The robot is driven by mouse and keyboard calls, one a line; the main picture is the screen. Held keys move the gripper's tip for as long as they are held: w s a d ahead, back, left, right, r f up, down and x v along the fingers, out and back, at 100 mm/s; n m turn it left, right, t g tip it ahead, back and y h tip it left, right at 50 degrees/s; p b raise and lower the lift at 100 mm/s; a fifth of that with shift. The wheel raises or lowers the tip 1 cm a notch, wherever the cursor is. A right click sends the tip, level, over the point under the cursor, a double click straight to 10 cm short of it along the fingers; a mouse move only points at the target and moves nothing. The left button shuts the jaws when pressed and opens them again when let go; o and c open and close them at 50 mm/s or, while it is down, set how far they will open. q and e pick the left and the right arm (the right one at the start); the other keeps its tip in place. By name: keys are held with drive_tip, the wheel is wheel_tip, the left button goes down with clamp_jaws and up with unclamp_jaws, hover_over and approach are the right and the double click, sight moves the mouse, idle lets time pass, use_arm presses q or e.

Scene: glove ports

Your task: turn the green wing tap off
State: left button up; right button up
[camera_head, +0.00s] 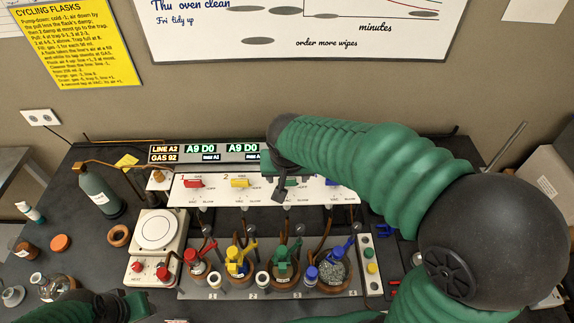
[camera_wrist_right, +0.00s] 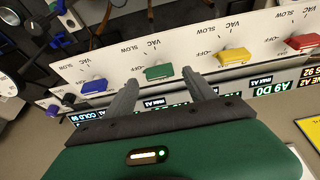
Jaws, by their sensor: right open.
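The green wing tap (camera_wrist_right: 160,72) is on the white panel, between the blue and yellow taps. Its wing lies roughly along the panel's length in the right wrist view; its exact setting is hard to read. In the head view the green tap (camera_head: 292,181) is partly hidden by my right gripper (camera_head: 283,188). In the right wrist view my right gripper (camera_wrist_right: 160,80) is open and empty, its fingertips on either side of the green tap, with no clear contact. My left gripper (camera_head: 133,306) shows only partly at the bottom left edge; its jaws are unclear.
Red (camera_head: 193,184), yellow (camera_head: 240,183) and blue (camera_head: 334,183) taps share the panel (camera_head: 215,196). In front stand flasks with coloured taps, including a green-topped one (camera_head: 285,262). A hotplate (camera_head: 156,232) and gas bottle (camera_head: 97,192) stand at left. Lit displays (camera_head: 200,151) sit behind the panel.

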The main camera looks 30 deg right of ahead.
drive_tip(key=v, duration=1.4)
drive_tip(key=shift+a+r+b, duration=0.15)
drive_tip(key=shift+r+b, duration=0.05)
drive_tip(key=shift+b, duration=0.25)
drive_tip(key=shift+f, duration=0.1)
